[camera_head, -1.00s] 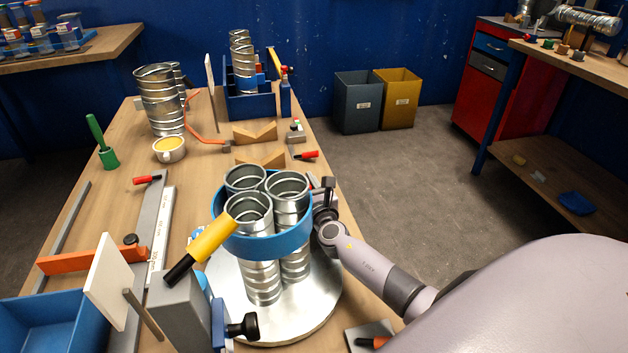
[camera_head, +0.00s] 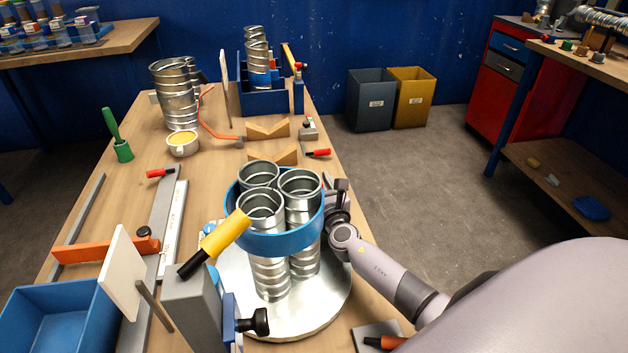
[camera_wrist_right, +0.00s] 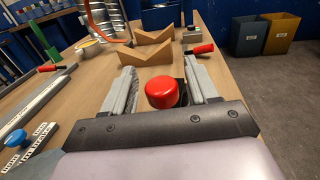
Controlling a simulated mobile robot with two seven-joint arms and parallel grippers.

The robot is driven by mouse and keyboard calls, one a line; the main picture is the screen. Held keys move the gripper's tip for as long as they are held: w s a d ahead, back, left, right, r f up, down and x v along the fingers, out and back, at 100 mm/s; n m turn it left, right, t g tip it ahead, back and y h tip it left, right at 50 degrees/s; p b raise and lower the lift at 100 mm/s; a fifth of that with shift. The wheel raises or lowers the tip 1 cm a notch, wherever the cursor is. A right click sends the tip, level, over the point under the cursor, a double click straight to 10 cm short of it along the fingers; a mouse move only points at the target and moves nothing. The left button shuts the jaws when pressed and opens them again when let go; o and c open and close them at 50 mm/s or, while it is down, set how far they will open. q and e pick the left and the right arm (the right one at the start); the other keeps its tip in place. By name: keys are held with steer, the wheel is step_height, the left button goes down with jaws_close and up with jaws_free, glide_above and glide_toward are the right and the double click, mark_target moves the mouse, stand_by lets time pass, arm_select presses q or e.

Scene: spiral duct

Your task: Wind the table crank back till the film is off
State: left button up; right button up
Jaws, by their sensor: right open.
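Three silver spiral ducts (camera_head: 271,275) stand upright in a bundle on the round silver turntable (camera_head: 325,316). A blue film band (camera_head: 282,242) is around their upper part. A yellow roll with a black grip (camera_head: 225,234) leans against the band's left side. My right gripper (camera_head: 338,188) is at the far right side of the bundle, beside the turntable. In the right wrist view its open fingers (camera_wrist_right: 160,68) stand on either side of a red knob (camera_wrist_right: 166,93), which looks like the crank's handle; in the head view the knob is hidden. My left gripper is out of view.
A grey post with a blue clamp and black knob (camera_head: 257,321) stands in front of the turntable. Wooden V-blocks (camera_head: 268,129) and a red-handled tool (camera_head: 318,153) lie behind. A white panel (camera_head: 122,272) and blue bin (camera_head: 58,318) are at left.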

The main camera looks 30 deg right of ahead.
steer(key=p+v, duration=0.1)
steer(key=v, duration=0.5)
steer(key=shift+s, duration=0.1)
steer(key=shift+c, duration=0.3)
